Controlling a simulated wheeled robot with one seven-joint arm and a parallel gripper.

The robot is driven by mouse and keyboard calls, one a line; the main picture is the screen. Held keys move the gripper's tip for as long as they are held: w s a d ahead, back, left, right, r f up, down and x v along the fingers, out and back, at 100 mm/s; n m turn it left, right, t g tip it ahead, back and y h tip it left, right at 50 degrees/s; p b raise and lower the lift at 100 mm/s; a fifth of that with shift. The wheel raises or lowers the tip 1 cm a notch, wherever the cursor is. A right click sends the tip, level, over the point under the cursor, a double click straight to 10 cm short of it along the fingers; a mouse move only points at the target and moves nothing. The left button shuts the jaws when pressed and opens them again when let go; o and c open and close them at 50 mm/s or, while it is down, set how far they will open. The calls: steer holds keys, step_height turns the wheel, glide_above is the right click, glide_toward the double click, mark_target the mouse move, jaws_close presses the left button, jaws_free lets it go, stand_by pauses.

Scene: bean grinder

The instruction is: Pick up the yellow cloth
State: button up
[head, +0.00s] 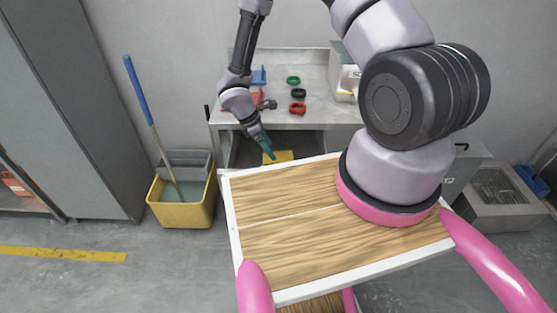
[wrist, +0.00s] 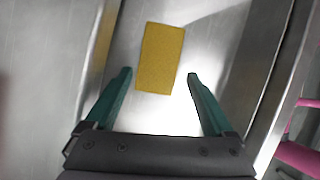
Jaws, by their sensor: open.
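The yellow cloth (wrist: 160,58) lies flat on a metal surface in the wrist view, ahead of my gripper and between the lines of its fingers. In the head view the cloth (head: 279,156) shows on the lower shelf of the metal table, partly hidden by my wooden top. My gripper (wrist: 160,88) is open, with its two green fingers apart and nothing between the tips except the near end of the cloth further beyond. In the head view my gripper (head: 268,149) points down near the cloth's left side. I cannot tell the exact gap to the cloth.
The metal table (head: 315,118) holds red, green and black rings and a blue item on its upper surface. A yellow mop bucket (head: 183,205) stands at left beside a grey cabinet (head: 75,100). Raised metal edges (wrist: 262,110) flank the cloth's surface.

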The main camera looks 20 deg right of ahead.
mark_target(278, 160)
steer(key=x, duration=0.5)
steer(key=shift+w+d+f, duration=0.15)
steer(key=shift+d+f, duration=0.05)
steer(key=shift+f, duration=0.1)
steer(key=c, duration=1)
